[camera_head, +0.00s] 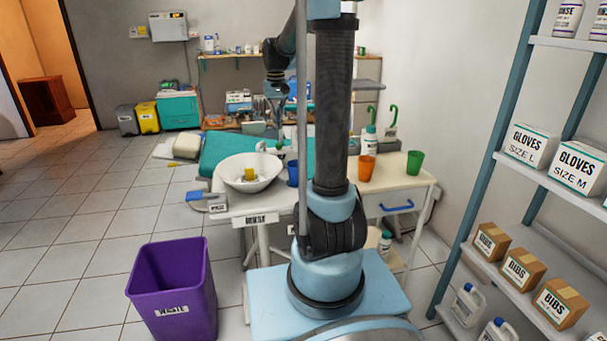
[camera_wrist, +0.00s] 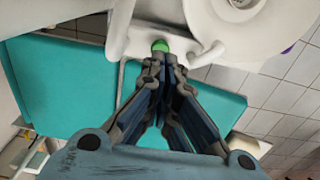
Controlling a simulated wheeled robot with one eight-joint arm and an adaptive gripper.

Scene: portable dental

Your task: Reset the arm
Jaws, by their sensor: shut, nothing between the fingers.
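My arm rises in front of me in the head view, and its far end hangs over the dental area. My gripper (camera_wrist: 165,62) is shut and empty in the wrist view, its fingertips close together. It hangs above the teal dental chair (camera_wrist: 60,85). A white fixture (camera_wrist: 118,30) with a green-tipped part (camera_wrist: 160,46) shows just beyond the fingertips; whether they touch cannot be told. In the head view my gripper is small and dark, and its fingers are hard to make out.
A white basin (camera_head: 270,183) holds something yellow. Near it are a blue cup (camera_head: 292,175), an orange cup (camera_head: 366,169) and a green cup (camera_head: 414,164). A purple waste bin (camera_head: 175,290) stands at front left, a stocked shelf (camera_head: 545,182) at right. Floor at left is clear.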

